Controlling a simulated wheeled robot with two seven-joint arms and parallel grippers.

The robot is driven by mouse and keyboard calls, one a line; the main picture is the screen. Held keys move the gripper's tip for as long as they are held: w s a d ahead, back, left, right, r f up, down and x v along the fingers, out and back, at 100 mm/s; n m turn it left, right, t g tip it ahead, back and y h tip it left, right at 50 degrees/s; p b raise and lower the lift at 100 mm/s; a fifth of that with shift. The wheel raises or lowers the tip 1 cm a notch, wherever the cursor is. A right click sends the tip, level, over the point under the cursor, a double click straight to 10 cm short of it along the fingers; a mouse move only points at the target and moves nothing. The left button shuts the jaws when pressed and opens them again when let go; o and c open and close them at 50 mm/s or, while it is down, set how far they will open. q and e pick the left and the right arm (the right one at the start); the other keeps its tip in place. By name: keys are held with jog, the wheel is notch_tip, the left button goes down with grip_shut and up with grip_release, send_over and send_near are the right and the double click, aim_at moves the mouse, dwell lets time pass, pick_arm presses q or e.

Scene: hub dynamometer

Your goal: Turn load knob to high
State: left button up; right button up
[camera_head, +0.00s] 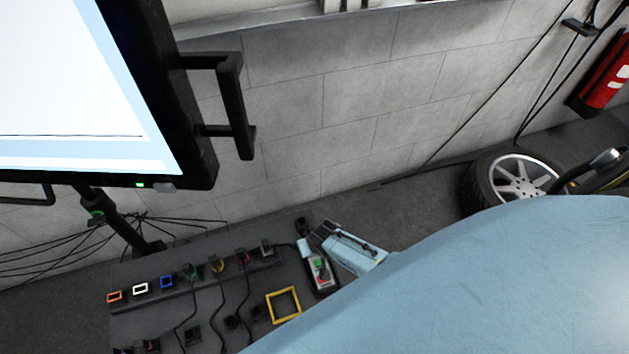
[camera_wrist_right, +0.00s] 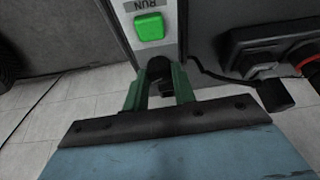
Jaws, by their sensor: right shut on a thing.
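The load knob (camera_wrist_right: 158,68), small and black, sits below the square green button (camera_wrist_right: 149,27) on a light grey control box (camera_wrist_right: 117,12) in the right wrist view. The button's RUN label appears upside down. My right gripper (camera_wrist_right: 160,84) is shut on the knob, one finger on each side. The knob's marking and setting are hidden. In the head view the control box (camera_head: 319,273) with its green button stands at the bench's right end, beside my light blue right wrist. My left gripper is not in view.
A low dark bench (camera_head: 150,318) carries coloured frames, including a yellow one (camera_head: 270,307), plus several sockets and cables. A large monitor (camera_head: 75,90) with a black handle (camera_head: 240,105) stands at left. A wheel (camera_head: 518,178) lies at right. Dark sockets (camera_wrist_right: 262,45) flank the box.

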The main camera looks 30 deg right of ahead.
jog(key=shift+m, duration=0.3)
jog(key=o, duration=1)
jog(key=shift+s+a+r+p, duration=0.1)
jog(key=shift+s+r+p, duration=0.05)
jog(key=shift+r+p, duration=0.35)
jog(key=p+v, duration=0.6)
jog(key=v, duration=0.6)
jog(key=shift+a+r+p, duration=0.15)
jog(key=shift+a+p, duration=0.05)
jog(key=shift+p, duration=0.1)
jog(key=shift+s, duration=0.1)
